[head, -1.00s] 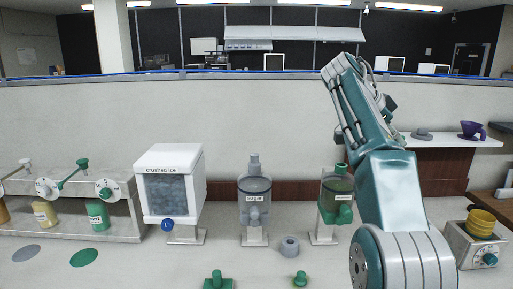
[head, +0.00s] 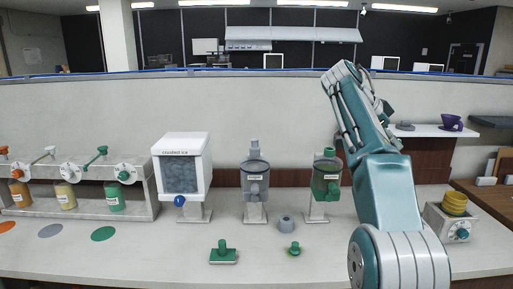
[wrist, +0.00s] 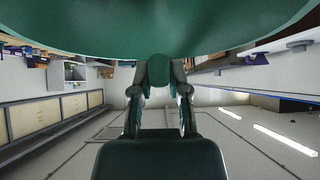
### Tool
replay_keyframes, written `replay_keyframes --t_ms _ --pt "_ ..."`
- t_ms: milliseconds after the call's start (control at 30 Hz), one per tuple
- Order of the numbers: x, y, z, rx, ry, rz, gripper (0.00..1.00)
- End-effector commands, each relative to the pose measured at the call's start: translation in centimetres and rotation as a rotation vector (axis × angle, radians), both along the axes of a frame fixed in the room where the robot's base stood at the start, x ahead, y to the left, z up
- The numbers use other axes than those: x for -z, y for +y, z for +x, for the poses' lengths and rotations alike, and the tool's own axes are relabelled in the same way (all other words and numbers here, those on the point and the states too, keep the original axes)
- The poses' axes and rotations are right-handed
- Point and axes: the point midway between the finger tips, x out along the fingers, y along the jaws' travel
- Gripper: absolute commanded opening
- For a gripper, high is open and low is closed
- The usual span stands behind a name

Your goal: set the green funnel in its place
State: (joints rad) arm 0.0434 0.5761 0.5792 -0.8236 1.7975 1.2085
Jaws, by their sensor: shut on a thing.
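The green funnel (wrist: 160,25) fills the top of the wrist view as a large green curved shape. My gripper (wrist: 158,85) is shut on a green part below the funnel's wide body, between its two fingers. In the head view my raised arm hides the gripper and the funnel. A purple funnel-like cup (head: 451,122) stands on a white wall shelf (head: 447,133) at the right, with a small grey piece (head: 404,126) to its left. I cannot tell which spot is the green funnel's place.
On the counter stand a crushed-ice box (head: 182,167), a grey dispenser (head: 255,181) and a green dispenser (head: 326,180). A green tamper-like piece (head: 223,254), a small green piece (head: 294,249) and a grey ring (head: 286,224) lie in front.

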Motion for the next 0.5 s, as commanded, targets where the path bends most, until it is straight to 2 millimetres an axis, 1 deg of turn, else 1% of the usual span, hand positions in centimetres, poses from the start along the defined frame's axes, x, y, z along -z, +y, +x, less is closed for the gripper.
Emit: replay_keyframes --t_ms 100,267,500 --pt "1.3 -0.3 1.5 -0.042 0.001 0.0 0.0" --pt "3.1 -0.4 3.3 -0.11 0.002 0.0 0.0" --pt "6.3 0.2 5.8 -0.239 0.002 0.0 0.0"
